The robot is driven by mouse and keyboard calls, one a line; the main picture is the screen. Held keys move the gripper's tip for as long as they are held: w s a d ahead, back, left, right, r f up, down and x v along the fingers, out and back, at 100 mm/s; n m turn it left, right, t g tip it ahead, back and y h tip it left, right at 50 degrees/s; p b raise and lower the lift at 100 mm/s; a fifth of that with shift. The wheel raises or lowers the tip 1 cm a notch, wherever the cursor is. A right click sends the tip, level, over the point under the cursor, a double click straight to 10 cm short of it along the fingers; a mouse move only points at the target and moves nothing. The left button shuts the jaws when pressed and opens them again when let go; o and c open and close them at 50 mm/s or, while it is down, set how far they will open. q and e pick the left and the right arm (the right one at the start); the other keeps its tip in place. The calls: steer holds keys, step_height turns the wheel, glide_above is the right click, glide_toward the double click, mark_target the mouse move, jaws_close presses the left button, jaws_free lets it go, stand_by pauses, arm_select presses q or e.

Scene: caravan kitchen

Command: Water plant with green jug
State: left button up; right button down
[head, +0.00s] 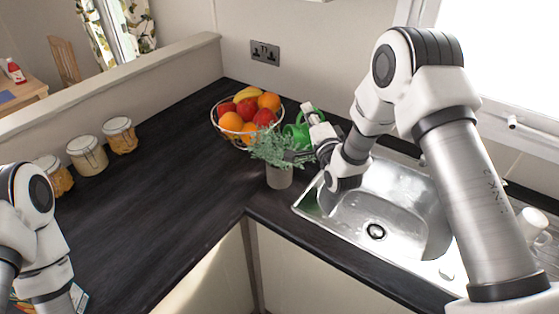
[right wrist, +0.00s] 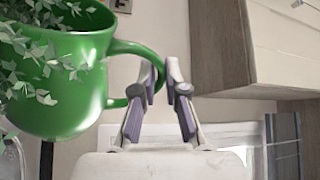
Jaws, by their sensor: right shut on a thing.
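The green jug (head: 300,131) is beside and behind the leafy plant (head: 272,149), in front of the fruit bowl's right side. The plant stands in a grey pot (head: 279,177) on the counter corner, left of the sink. My right gripper (right wrist: 160,82) is shut on the jug's handle. In the right wrist view the jug (right wrist: 75,95) fills the left side, with leaves overlapping its rim and body. Leaves partly hide the jug in the head view, so I cannot tell its exact tilt. Only links of my left arm show at the lower left; its gripper is out of view.
A wire fruit bowl (head: 220,126) stands behind the plant. Several jars, including one with a pale filling (head: 88,156), line the left ledge. A steel sink (head: 340,215) lies right of the pot, and a white cup (head: 531,222) stands far right. The counter's middle is clear.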

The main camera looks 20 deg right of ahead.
mark_target(321, 115)
steer(key=shift+a+r+n, duration=0.15)
steer(key=shift+a+n, duration=0.15)
steer(key=shift+a, duration=0.15)
stand_by(0.5)
steer(key=shift+d, duration=0.15)
steer(key=d, duration=0.1)
steer(key=d+m, duration=0.1)
steer(key=d+m+p, duration=0.1)
steer(key=shift+d+f+h, duration=0.25)
steer(key=shift+f+h, duration=0.05)
steer(key=shift+h, duration=0.1)
steer(key=shift+w+d+f+m+b, duration=0.1)
steer(key=shift+d+f+m+b, duration=0.2)
steer(key=shift+f+m+b, duration=0.6)
steer(key=shift+d+r, duration=0.1)
steer(key=shift+d, duration=0.15)
steer(key=d+f+m+b, duration=0.1)
steer(key=b, duration=0.1)
steer(key=d+f+m+b, duration=0.1)
steer(key=m+b, duration=0.1)
steer(key=shift+w+f+h, duration=0.1)
steer(key=shift+f+h, duration=0.15)
steer(key=shift+h, duration=0.05)
steer(key=shift+d+g, duration=0.25)
steer(key=shift+g, duration=0.05)
steer(key=shift+a+r, duration=0.1)
